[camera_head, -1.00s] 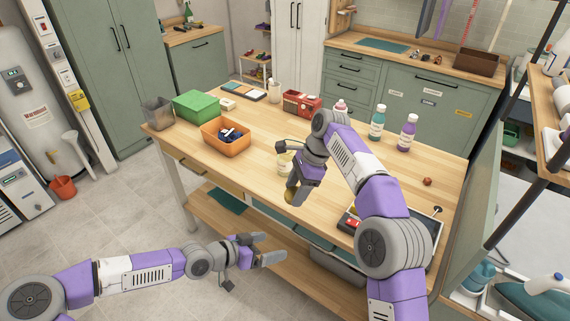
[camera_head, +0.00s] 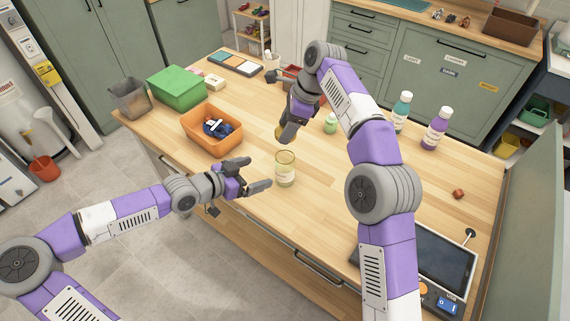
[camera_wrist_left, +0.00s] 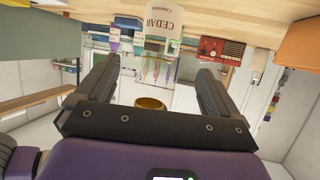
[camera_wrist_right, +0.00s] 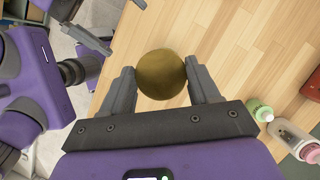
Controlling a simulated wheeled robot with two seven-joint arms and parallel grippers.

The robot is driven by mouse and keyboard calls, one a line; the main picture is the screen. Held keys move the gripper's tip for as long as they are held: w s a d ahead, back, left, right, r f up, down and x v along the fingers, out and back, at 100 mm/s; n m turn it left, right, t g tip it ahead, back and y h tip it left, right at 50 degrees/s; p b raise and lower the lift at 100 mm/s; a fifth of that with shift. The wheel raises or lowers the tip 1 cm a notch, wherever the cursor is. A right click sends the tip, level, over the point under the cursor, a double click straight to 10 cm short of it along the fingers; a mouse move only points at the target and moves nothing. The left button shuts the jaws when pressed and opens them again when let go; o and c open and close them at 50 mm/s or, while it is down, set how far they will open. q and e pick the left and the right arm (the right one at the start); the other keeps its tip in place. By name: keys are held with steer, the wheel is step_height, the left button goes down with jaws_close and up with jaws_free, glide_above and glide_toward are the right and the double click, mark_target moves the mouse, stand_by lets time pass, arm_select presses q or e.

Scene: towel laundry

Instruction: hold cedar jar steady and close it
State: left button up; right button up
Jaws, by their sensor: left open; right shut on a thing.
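The cedar jar (camera_head: 285,172) is a clear, pale glass jar standing upright and lidless on the wooden table. Its CEDAR label shows upside down at the top of the left wrist view (camera_wrist_left: 160,18). My left gripper (camera_head: 260,174) is open just left of the jar, with its fingers pointing at it; no contact is clear. My right gripper (camera_head: 285,135) is shut on the round gold lid (camera_wrist_right: 161,74), behind the jar and above the table. The lid also shows between the left fingers in the left wrist view (camera_wrist_left: 150,103), farther off.
An orange bin (camera_head: 211,130) with dark blue contents, a green box (camera_head: 177,88) and a grey bin (camera_head: 130,98) stand at the left.

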arm_select(q)
steer(key=shift+x, duration=6.05)
steer(key=shift+f, duration=0.1)
steer(key=c, duration=1.5)
arm_select(e)
glide_above(286, 147)
steer(key=s, duration=0.2)
steer(key=shift+s+f, duration=0.15)
steer(key=shift+f, duration=2.4)
steer(key=shift+f, duration=0.1)
steer(key=shift+f, duration=0.8)
steer(key=shift+f, duration=0.6)
